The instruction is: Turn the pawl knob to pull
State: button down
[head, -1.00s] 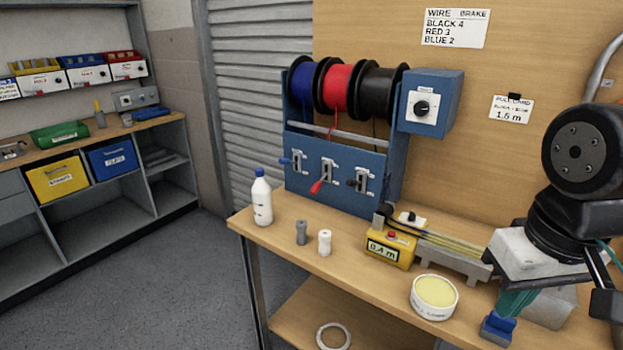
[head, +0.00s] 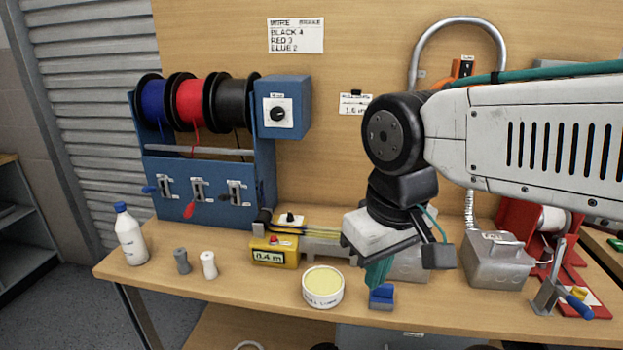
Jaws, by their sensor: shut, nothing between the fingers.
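I cannot tell for certain which part is the pawl knob. A red winch-like stand (head: 512,215) with a crank with a blue grip (head: 578,306) is at the right, partly behind my arm. A small yellow and white plate on its base (head: 577,296) is too small to read. A black knob on a white plate (head: 278,114) sits on the blue box beside the wire spools. A small black knob on a white plate (head: 291,219) shows behind the yellow counter.
The blue spool rack (head: 265,180) stands at the left, with three small levers. The yellow counter (head: 273,252) reads 0.4 m.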

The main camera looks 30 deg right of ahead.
aim_at(579, 293)
jog(key=z, duration=1.95)
